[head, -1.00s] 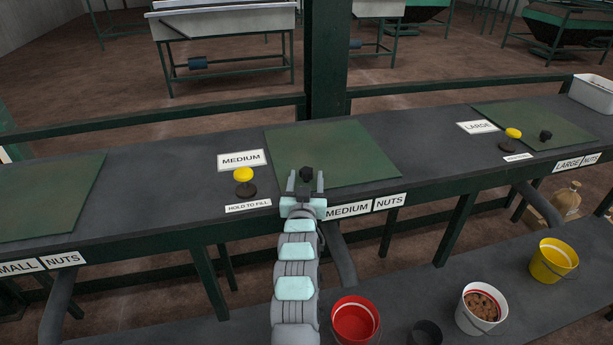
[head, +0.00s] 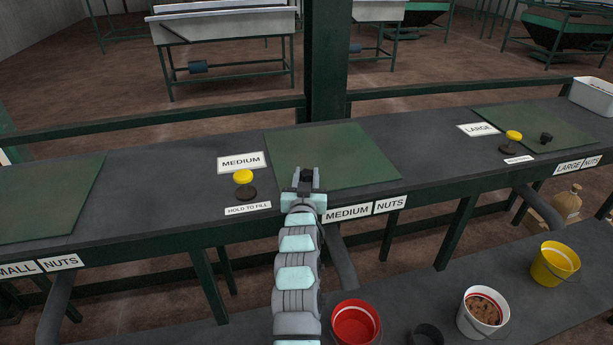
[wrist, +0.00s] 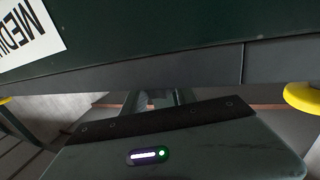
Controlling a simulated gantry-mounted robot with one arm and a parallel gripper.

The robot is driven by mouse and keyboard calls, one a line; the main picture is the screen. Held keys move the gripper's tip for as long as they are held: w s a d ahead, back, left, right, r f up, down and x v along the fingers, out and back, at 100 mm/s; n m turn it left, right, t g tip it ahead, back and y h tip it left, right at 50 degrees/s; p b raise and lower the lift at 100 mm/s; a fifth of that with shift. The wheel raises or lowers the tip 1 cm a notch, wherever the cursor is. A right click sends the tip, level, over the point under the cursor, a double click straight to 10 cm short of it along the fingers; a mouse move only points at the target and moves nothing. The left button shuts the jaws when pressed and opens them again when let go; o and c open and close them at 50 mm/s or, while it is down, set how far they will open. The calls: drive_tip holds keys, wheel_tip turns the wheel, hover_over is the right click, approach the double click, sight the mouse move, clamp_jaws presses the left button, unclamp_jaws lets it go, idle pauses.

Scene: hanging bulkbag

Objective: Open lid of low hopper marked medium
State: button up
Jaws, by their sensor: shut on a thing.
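The medium hopper's lid is a flat green square panel (head: 335,155) lying on the dark bench in the head view, behind the MEDIUM NUTS label (head: 347,212). It looks closed. Its small black knob (head: 305,174) stands near the lid's front left and is partly hidden by my fingers. My gripper (head: 306,177) is at the lid's front left part, with its two fingers closed around the knob. In the wrist view, part of a white label (wrist: 28,32) starting with MEDI shows on a dark green surface. The knob cannot be made out there.
A yellow button (head: 243,177) stands left of the lid beside a MEDIUM sign (head: 241,161). Another lid (head: 490,130) with a black knob lies to the right. A red bucket (head: 355,322) and a white bucket (head: 483,310) stand on the lower shelf.

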clamp_jaws()
idle(0.8)
